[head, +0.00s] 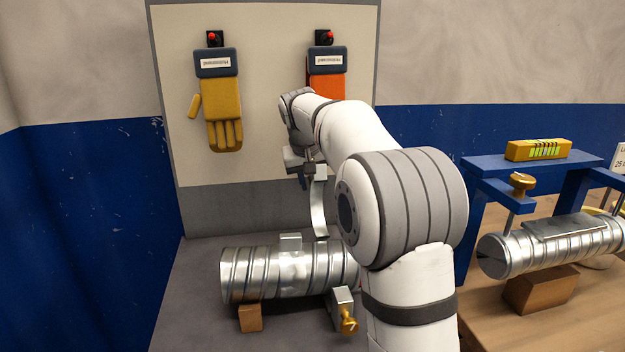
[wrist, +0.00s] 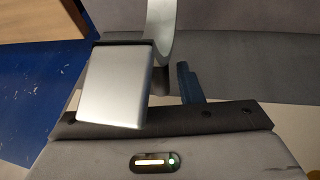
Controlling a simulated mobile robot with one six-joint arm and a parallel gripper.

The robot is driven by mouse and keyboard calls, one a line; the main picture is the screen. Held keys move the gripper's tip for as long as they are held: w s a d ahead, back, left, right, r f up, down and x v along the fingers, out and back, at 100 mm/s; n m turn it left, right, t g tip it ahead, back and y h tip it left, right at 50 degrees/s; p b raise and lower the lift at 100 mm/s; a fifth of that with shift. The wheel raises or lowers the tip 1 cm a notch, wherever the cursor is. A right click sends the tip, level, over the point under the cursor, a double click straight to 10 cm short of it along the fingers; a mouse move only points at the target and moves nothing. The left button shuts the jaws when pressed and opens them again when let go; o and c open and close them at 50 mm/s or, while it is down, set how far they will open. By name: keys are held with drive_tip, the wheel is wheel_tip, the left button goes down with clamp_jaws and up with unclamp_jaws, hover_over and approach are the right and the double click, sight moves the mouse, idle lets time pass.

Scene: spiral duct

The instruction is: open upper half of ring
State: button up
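A curved metal band, which looks like the upper half of the ring (head: 318,212), stands nearly upright above and behind the spiral duct (head: 240,275). It also shows in the wrist view (wrist: 161,28), beside a silver block (wrist: 115,88) close to the camera. My gripper (head: 305,180) is at the band's upper end, by this block. One blue finger (wrist: 188,85) shows to the right of the block; the other is hidden. I cannot tell whether the fingers grip the block. The lower ring part (head: 294,265) is around the duct, with a brass screw (head: 348,322) on a lug in front.
The duct rests on a wooden block (head: 250,318). Behind is a panel with a yellow glove (head: 222,105) and an orange glove (head: 325,88). At right, a blue stand (head: 535,165) holds another duct (head: 550,248) over a wooden bench. My arm hides the first duct's right end.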

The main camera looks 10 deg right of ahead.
clamp_jaws()
drive_tip(key=shift+s+b, duration=0.1)
drive_tip(key=shift+b, duration=0.35)
drive_tip(key=shift+s+t+b, duration=0.25)
drive_tip(key=shift+t+b, duration=0.05)
drive_tip(key=shift+b, duration=0.25)
drive_tip(key=shift+s+r+t+b, duration=0.3)
drive_tip(key=shift+t+b, duration=0.1)
drive_tip(key=shift+b, duration=0.3)
drive_tip(key=shift+s+r+t+b, duration=0.65)
drive_tip(key=shift+r+b, duration=0.15)
drive_tip(key=shift+b, duration=0.25)
drive_tip(key=shift+o, duration=1)
unclamp_jaws()
